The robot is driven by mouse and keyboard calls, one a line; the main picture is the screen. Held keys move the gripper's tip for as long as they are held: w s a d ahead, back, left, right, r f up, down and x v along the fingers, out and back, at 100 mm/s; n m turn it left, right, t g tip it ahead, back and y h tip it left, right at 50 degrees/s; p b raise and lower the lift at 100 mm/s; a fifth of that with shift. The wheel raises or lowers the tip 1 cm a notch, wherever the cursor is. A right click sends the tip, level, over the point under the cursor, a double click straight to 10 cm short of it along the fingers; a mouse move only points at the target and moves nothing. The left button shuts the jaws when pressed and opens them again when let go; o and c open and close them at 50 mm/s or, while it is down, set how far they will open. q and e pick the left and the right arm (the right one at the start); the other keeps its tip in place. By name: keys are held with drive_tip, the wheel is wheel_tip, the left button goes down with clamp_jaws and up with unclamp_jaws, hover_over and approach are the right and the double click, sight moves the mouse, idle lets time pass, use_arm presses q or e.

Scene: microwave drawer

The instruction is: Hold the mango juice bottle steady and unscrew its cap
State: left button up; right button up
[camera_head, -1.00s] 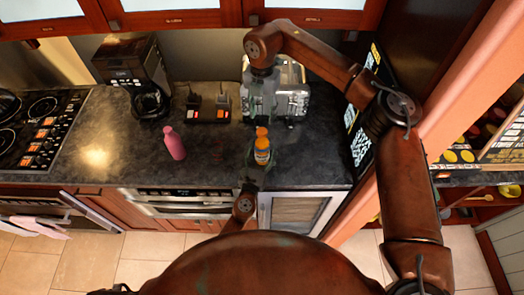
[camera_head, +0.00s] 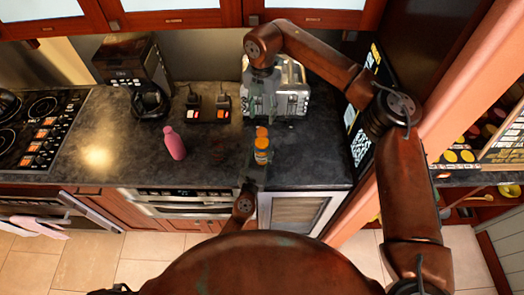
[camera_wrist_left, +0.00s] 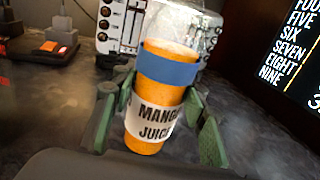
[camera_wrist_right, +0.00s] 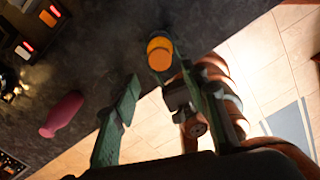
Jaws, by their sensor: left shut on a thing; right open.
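The mango juice bottle (camera_head: 261,151) stands near the counter's front edge. In the left wrist view the bottle (camera_wrist_left: 158,92) is orange with a blue band and a "MANGO JUICE" label, slightly tilted in the picture. My left gripper (camera_wrist_left: 158,112) is shut around its body, one finger on each side. The orange cap (camera_head: 262,133) shows on top in the head view and end-on in the right wrist view (camera_wrist_right: 160,50). My right gripper (camera_head: 262,108) points down above the bottle, open and empty. In its wrist view the fingers (camera_wrist_right: 160,75) are apart, with the cap beyond them.
A pink bottle (camera_head: 174,143) stands to the left on the dark counter (camera_head: 110,165). A toaster (camera_head: 290,100) is behind the right gripper. A coffee maker (camera_head: 135,70) and two small dark devices (camera_head: 208,108) stand at the back. A stove (camera_head: 40,125) is at far left.

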drive_tip(key=s+a+r+m+g+y, duration=0.1)
drive_tip(key=s+a+r+m+y, duration=0.15)
drive_tip(key=a+r+y, duration=0.65)
drive_tip(key=s+a+r+m+g+y, duration=0.1)
drive_tip(key=s+a+r+y, duration=0.45)
drive_tip(key=a, duration=0.85)
drive_tip(key=w+a+r+m+t+y, duration=0.1)
drive_tip(key=w+r+m+t+y, duration=0.1)
drive_tip(key=w+r+m, duration=0.4)
drive_tip(key=w+r+m+t+y, duration=0.1)
drive_tip(key=w+r+m+t, duration=0.2)
drive_tip(key=r, duration=0.4)
drive_tip(key=w+a+r+m+t+y, duration=0.1)
drive_tip(key=w+r+m+t+y, duration=0.1)
drive_tip(key=r+m, duration=0.4)
drive_tip(key=w+d+f+m+t+h, duration=0.5)
drive_tip(key=w+f+m+t+h, duration=0.15)
drive_tip(key=w+m, duration=0.6)
drive_tip(key=m+g+h, duration=1.2)
drive_tip(key=m+h, duration=0.1)
drive_tip(key=m, duration=0.1)
hover_over(262, 131)
drive_tip(key=shift+t, duration=0.25)
wheel_tip(262, 131, down, 27)
drive_tip(key=shift+w+f, duration=0.1)
drive_tip(key=shift+f, duration=3.9)
